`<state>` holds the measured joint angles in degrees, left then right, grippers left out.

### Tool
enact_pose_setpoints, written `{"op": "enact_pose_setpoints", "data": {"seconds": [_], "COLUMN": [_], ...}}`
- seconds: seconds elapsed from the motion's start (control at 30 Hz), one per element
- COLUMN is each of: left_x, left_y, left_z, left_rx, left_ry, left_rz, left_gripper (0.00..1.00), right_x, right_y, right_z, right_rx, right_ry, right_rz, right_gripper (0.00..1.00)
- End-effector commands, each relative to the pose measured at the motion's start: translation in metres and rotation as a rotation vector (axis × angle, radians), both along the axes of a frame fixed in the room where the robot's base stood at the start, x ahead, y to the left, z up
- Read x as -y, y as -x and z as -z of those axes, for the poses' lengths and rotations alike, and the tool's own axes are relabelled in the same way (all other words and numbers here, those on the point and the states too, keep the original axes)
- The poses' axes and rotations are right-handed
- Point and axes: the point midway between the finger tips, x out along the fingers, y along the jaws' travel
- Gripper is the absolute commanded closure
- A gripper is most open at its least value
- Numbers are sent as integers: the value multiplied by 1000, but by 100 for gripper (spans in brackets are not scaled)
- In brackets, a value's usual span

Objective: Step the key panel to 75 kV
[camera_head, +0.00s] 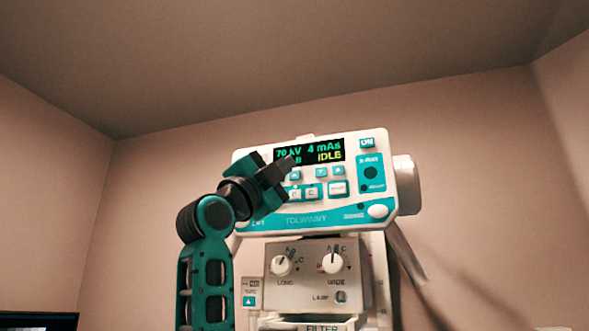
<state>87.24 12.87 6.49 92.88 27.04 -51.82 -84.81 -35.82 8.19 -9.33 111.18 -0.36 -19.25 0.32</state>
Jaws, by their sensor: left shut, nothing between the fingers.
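The key panel (330,205) is a white and teal unit facing me in the head view. Its dark display (325,151) reads 70 kV, 4 mAs and IDLE in lit characters, with part of the lower left line covered. Several small teal arrow keys sit under the display. My left gripper (285,165) is shut and empty. Its fingertips are in front of the panel's left part, at the display's lower edge, and hide the keys behind them. I cannot tell whether they touch the panel. My right gripper is not in view.
Below the panel is a grey box with two white knobs (332,262) and a small lamp button. A part marked FILTER (322,328) is under it. A dark screen edge (38,320) shows at the bottom left. Bare wall surrounds the unit.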

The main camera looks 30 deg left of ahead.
Motion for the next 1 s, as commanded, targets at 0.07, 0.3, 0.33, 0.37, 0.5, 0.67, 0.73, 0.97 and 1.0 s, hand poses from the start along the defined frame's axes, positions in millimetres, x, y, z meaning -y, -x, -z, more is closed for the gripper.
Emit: {"op": "enact_pose_setpoints", "data": {"seconds": [0.07, 0.3, 0.33, 0.37, 0.5, 0.67, 0.73, 0.97, 1.0], "left_x": [-2, -5, -5, -5, -5, -5, -5, -5, -5], "left_y": [-8, -19, -19, -19, -19, -19, -19, -19, -19], "left_z": [-1, 0, 0, 0, 0, 0, 0, 0, 0], "left_rx": [-3, 0, 0, 0, 1, 0, 0, 1, 1], "left_ry": [-1, 0, 0, 0, 1, 1, 1, 1, 1], "left_rz": [-2, -2, -2, -2, -1, -1, -1, -1, -1], "left_gripper": [100, 100, 100, 100, 100, 100, 100, 100, 100], "right_x": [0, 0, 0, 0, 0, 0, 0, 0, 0], "right_y": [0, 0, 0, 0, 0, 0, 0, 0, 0], "right_z": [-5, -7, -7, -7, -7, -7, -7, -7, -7], "right_rx": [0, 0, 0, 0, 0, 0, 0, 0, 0], "right_ry": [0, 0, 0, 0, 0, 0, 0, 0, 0], "right_rz": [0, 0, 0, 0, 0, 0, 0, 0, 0], "right_gripper": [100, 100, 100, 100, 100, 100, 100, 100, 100]}}
